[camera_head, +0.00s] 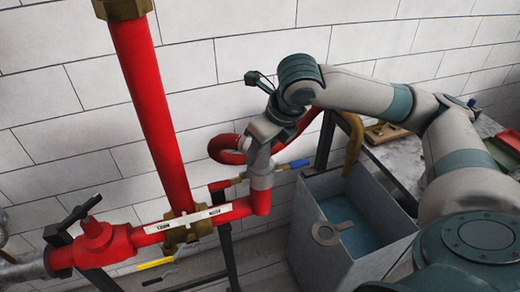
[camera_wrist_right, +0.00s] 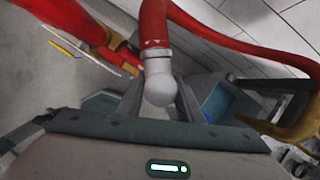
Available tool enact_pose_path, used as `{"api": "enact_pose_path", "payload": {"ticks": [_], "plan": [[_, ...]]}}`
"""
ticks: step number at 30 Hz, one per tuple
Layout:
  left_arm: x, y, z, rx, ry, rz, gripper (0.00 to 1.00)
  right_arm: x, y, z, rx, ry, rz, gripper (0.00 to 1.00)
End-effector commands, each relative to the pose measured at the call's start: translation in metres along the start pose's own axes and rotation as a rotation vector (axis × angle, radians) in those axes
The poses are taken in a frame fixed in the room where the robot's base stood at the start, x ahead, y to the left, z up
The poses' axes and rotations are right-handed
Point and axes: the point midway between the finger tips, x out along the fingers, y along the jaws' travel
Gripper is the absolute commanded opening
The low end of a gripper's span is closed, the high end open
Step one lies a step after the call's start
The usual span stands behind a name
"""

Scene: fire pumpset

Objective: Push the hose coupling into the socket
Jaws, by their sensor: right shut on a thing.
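My right gripper (camera_head: 262,152) points down at the right end of the labelled red pipe (camera_head: 150,228). It is shut on the silver hose coupling (camera_head: 262,181). In the right wrist view the coupling (camera_wrist_right: 160,72) lies between the fingers, with a red tube (camera_wrist_right: 154,22) continuing beyond it. A red elbow (camera_head: 261,202) shows just below the coupling in the head view. The coupling looks in line with it, but I cannot tell how deep it sits. The socket's mouth is hidden. A red hose (camera_head: 226,150) loops behind my gripper. My left gripper is not in view.
A grey tank (camera_head: 325,252) with blue water stands right of the pipe. A blue-handled valve (camera_head: 295,163) is close behind the gripper. A thick red upright pipe (camera_head: 148,105) stands to the left. A white block wall (camera_head: 60,120) closes the back.

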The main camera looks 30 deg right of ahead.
Motion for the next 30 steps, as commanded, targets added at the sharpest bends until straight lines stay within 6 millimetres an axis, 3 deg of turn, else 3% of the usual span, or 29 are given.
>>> {"api": "enact_pose_path", "payload": {"ticks": [8, 9, 11, 23, 30], "plan": [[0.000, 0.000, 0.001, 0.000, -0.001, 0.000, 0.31, -0.001, 0.000, 0.001, 0.000, -0.002, 0.000, 0.00], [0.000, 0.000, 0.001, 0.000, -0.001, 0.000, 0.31, -0.001, 0.000, 0.001, 0.000, -0.002, 0.000, 0.43], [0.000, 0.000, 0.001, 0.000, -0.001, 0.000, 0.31, -0.001, 0.000, 0.001, 0.000, -0.002, 0.000, 0.55], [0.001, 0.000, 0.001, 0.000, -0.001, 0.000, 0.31, -0.002, 0.000, 0.000, 0.000, 0.000, 0.000, 0.55], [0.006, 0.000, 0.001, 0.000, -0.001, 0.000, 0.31, -0.022, 0.000, 0.001, 0.000, -0.005, 0.000, 0.55]]}}
